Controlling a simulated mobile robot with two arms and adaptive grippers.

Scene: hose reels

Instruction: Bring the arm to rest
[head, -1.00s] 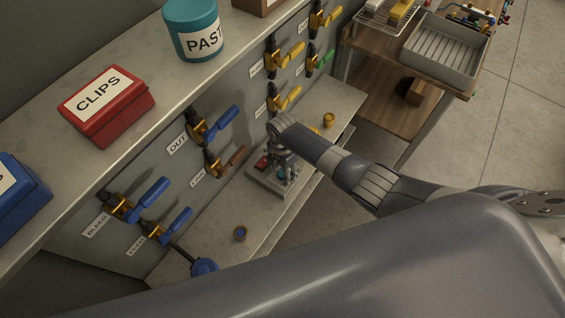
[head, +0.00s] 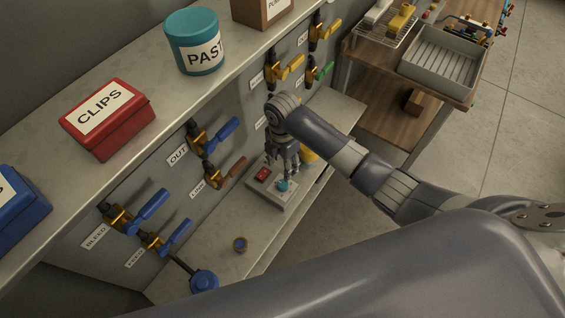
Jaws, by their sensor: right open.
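My right arm comes in from the right, and its gripper (head: 285,168) hangs downward over a grey control box. The gripper is open, with nothing seen between its fingers. The control box (head: 270,192) sits on the lower ledge and carries a red switch (head: 262,174) and a teal knob (head: 283,185). The fingertips are close above the box; whether they touch it I cannot tell. My left gripper is not in view.
Valves with blue (head: 153,205), brown (head: 232,172), yellow (head: 291,70) and green (head: 321,72) handles stick out from the wall panel. The upper shelf holds a red CLIPS box (head: 108,120) and a teal tub (head: 194,42). A wooden cart (head: 385,105) stands at the back right.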

